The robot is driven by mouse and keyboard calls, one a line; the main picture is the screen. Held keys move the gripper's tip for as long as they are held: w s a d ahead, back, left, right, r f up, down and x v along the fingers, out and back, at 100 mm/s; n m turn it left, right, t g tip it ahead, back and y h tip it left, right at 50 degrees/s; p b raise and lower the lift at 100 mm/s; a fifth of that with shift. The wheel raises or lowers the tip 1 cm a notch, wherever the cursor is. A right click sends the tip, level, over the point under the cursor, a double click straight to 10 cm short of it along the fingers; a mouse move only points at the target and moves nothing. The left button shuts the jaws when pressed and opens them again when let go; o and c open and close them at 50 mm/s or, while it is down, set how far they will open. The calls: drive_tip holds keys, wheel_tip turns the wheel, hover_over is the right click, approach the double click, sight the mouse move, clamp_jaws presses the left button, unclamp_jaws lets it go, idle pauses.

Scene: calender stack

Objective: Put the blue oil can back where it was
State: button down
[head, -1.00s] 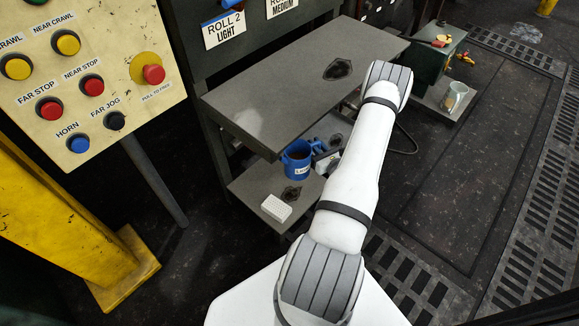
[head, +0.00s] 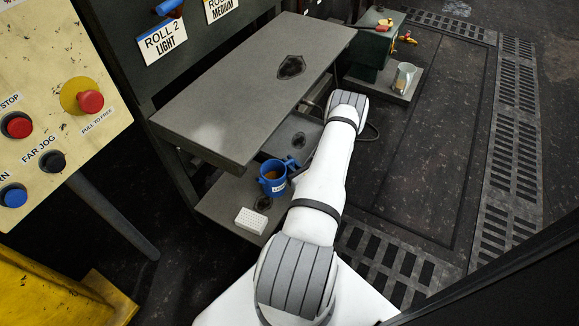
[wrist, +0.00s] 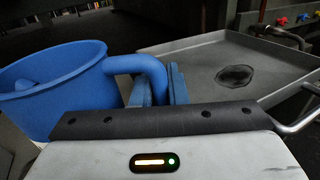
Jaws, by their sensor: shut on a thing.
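The blue oil can (head: 273,179) looks like an open blue cup with a handle, a pale label and something brown inside. In the head view it is upright beside the front edge of the upper bench top, over the lower shelf (head: 222,207). I cannot tell whether it touches that shelf. In the wrist view the can (wrist: 55,90) fills the left side. My gripper (wrist: 160,85) is shut on its handle, with blue fingers at the handle's end. My white arm hides most of the gripper in the head view.
A white block (head: 250,220) and a dark stain (head: 263,203) are on the lower shelf. A grey tray (wrist: 205,62) with a dark stain lies to the right in the wrist view. The upper bench top (head: 225,105) overhangs, bare but for a stain.

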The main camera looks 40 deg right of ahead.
drive_tip(key=shift+f, duration=0.6)
drive_tip(key=shift+f, duration=0.15)
drive_tip(key=c, duration=1.4)
unclamp_jaws()
drive_tip(key=shift+c, duration=0.2)
drive_tip(key=s+a+p, duration=0.1)
drive_tip(key=s+p, duration=0.2)
drive_tip(key=s, duration=0.9)
drive_tip(key=shift+a, duration=0.3)
